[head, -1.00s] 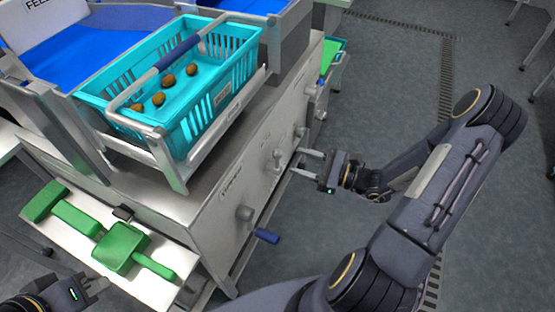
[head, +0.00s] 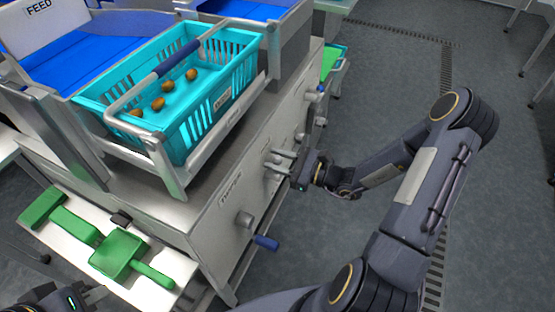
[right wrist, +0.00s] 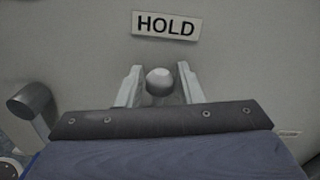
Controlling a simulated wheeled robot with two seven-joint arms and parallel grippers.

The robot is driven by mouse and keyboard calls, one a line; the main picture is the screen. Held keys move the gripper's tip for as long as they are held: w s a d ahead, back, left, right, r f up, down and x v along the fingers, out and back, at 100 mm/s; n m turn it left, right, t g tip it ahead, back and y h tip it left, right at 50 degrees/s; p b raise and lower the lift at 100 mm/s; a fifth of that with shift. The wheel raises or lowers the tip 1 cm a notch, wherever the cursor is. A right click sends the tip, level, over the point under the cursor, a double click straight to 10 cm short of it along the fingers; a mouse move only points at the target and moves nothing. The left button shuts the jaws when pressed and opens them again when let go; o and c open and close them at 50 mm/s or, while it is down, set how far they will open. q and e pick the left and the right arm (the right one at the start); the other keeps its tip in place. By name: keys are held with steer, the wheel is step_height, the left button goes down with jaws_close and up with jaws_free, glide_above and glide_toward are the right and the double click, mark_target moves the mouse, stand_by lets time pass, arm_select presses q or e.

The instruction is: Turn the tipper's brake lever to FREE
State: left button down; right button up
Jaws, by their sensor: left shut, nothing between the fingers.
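The tipper (head: 215,240) is a grey metal cabinet with a label on its side. In the right wrist view the brake lever (right wrist: 160,82) shows as a round grey knob, seen end-on, below a sign (right wrist: 166,25) reading HOLD. My right gripper (head: 276,162) is at the cabinet's side; in the wrist view its fingers (right wrist: 159,88) stand on both sides of the knob, with small gaps. The lever's shaft and a FREE mark are not visible. My left gripper (head: 96,294) is shut and empty at the lower left.
A turquoise crate (head: 195,133) with several dates sits in a metal cradle on the tipper. A blue-gripped crank (head: 266,243) sticks out nearer me. Green tools (head: 115,250) lie on a white shelf at left. The floor (head: 385,70) to the right is mostly clear.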

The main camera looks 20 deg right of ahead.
jaws_close()
steer(key=shift+d, duration=0.1)
steer(key=shift+w+d+r+m+p, duration=0.1)
steer(key=shift+w+d+m+p, duration=0.25)
steer(key=shift+m+p, duration=0.35)
steer(key=w+d+f+m+p, duration=0.1)
steer(key=f+m, duration=0.3)
steer(key=m, duration=0.4)
steer(key=w+d+f+m+p, duration=0.1)
steer(key=w+d+f+m, duration=0.2)
steer(key=m, duration=0.6)
steer(key=shift+w+d+f+t, duration=0.15)
steer(key=shift+d+f+t, duration=0.15)
steer(key=shift+d+f, duration=0.1)
